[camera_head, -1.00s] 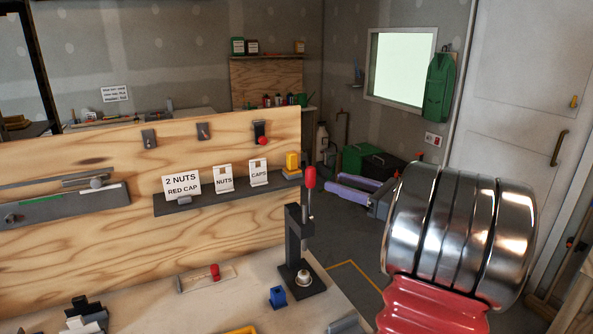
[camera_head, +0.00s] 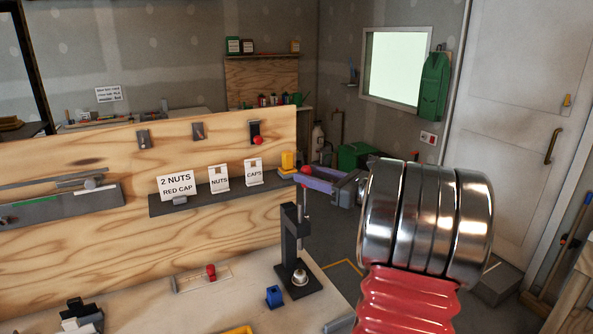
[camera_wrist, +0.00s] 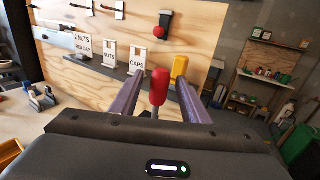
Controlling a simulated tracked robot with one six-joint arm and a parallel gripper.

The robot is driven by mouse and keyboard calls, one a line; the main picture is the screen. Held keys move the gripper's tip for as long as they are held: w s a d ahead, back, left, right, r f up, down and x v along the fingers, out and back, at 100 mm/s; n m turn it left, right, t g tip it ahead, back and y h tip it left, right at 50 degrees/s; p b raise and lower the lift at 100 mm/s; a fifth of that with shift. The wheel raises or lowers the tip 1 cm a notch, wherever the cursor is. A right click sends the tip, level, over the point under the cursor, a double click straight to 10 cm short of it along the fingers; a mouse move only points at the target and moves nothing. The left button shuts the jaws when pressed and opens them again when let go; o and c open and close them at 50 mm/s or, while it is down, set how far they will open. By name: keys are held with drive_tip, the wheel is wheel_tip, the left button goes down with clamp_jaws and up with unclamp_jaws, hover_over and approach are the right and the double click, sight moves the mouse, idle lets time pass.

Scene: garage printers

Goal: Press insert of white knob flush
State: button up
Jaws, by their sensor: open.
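A black lever press (camera_head: 290,240) stands upright on the workbench. Its red handle grip (camera_head: 304,170) is at the top of a thin rod. A small pale knob (camera_head: 300,277) sits on the press base, under the press arm; its insert is too small to make out. My gripper (camera_head: 308,179) is open at the height of the red grip. In the wrist view, the red grip (camera_wrist: 160,87) stands between my two purple fingers, with a gap visible on each side. In the head view the fingers partly cover the grip's lower part.
A blue block (camera_head: 274,296) lies left of the press base. A clear strip with a red knob (camera_head: 210,272) lies farther left. A plywood panel (camera_head: 80,165) with a labelled shelf (camera_head: 215,193) and a yellow object (camera_head: 288,161) rises behind. A yellow tray edge (camera_head: 238,330) shows in front.

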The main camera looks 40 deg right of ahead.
drive_tip(key=w, duration=0.3)
drive_tip(key=w+a, duration=0.1)
drive_tip(key=w, duration=0.1)
drive_tip(key=shift+w, duration=0.3)
drive_tip(key=shift+c, duration=0.7)
clamp_jaws()
